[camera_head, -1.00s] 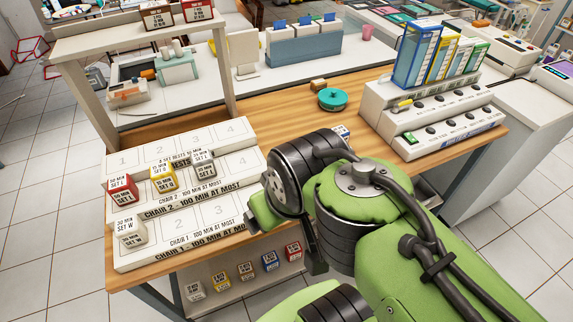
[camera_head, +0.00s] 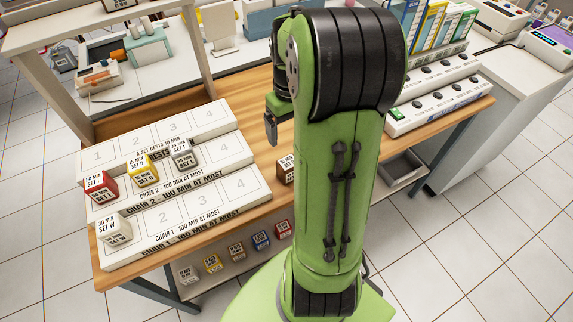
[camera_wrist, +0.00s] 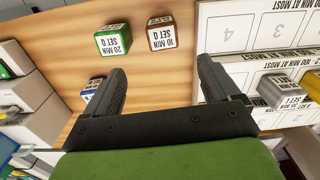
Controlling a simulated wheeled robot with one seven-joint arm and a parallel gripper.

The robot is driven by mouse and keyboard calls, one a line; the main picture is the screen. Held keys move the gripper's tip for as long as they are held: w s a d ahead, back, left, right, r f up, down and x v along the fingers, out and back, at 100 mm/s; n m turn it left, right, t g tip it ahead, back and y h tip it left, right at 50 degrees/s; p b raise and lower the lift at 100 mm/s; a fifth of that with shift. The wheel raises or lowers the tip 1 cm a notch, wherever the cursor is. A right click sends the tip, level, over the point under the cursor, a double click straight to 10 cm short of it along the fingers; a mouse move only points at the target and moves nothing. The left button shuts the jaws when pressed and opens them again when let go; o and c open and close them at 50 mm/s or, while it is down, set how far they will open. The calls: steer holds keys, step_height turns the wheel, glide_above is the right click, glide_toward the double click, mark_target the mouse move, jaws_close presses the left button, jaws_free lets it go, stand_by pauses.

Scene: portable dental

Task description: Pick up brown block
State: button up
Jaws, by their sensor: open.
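The brown block (camera_wrist: 162,38), with a white label reading 10 MIN, sits on the wooden table top, near the top middle of the wrist view. In the head view, a brown block (camera_head: 286,168) shows at the left side of my arm, which partly hides it. My gripper (camera_wrist: 162,66) is open and empty, its two fingers apart. The brown block appears ahead of the gap between them, not touching either. In the head view, a finger of my gripper (camera_head: 271,128) shows above the table, left of the arm.
A green block (camera_wrist: 113,41) sits beside the brown block, and a blue block (camera_wrist: 93,88) is near the left finger. White stepped racks (camera_head: 225,192) with numbered slots hold several blocks at left. A grey-white console (camera_head: 440,105) stands right. Coloured blocks (camera_head: 236,251) sit on a lower shelf.

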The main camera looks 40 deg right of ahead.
mark_target(288, 162)
steer(key=f+b, duration=0.1)
steer(key=f, duration=0.4)
steer(key=f+b, duration=0.2)
steer(key=f, duration=0.3)
steer(key=f+b, duration=0.2)
steer(key=f, duration=0.3)
steer(key=shift+a+f, duration=0.1)
steer(key=shift+a, duration=0.15)
steer(key=c, duration=1.1)
step_height(288, 162, up, 10)
steer(key=p, duration=0.3)
steer(key=shift+r+p, duration=0.2)
steer(key=shift+p, duration=0.1)
